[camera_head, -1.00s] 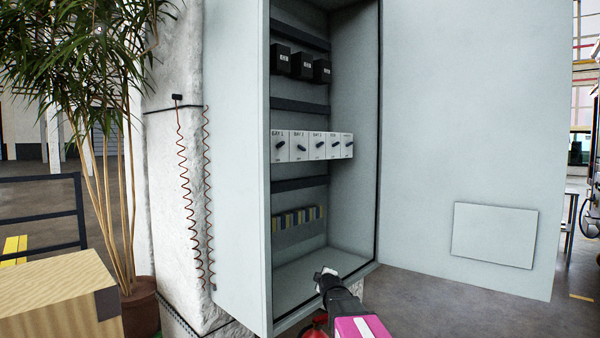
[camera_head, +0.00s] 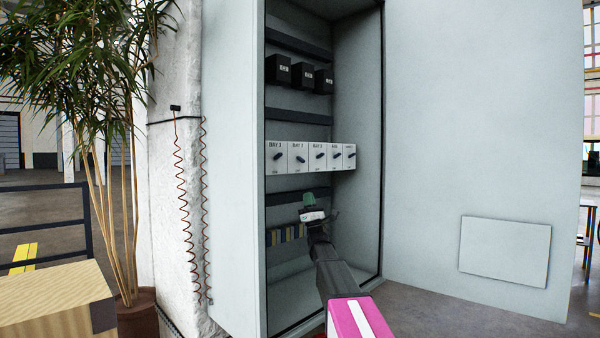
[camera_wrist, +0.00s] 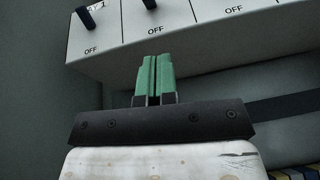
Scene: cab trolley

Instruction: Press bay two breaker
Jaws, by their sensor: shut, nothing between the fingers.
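The bay two breaker (camera_head: 298,157) is the second white box from the left in the cabinet's breaker row, with a dark tilted lever. In the wrist view, its lower face (camera_wrist: 170,18) shows an OFF mark and the bottom of its lever; the rest is cut off. The bay one breaker (camera_head: 276,158) is at its left. My gripper (camera_head: 309,198) is inside the cabinet opening, below the breaker row. In the wrist view, its green fingers (camera_wrist: 154,60) are together and empty, pointing up below the bay two OFF mark. I cannot tell whether they touch the box.
Several breakers stand side by side in the row. Black modules (camera_head: 300,75) sit on a rail above, and blue and yellow terminals (camera_head: 285,234) lie below. The cabinet's left wall (camera_head: 235,180) and open door (camera_head: 480,150) flank the opening. A potted plant (camera_head: 125,200) stands at left.

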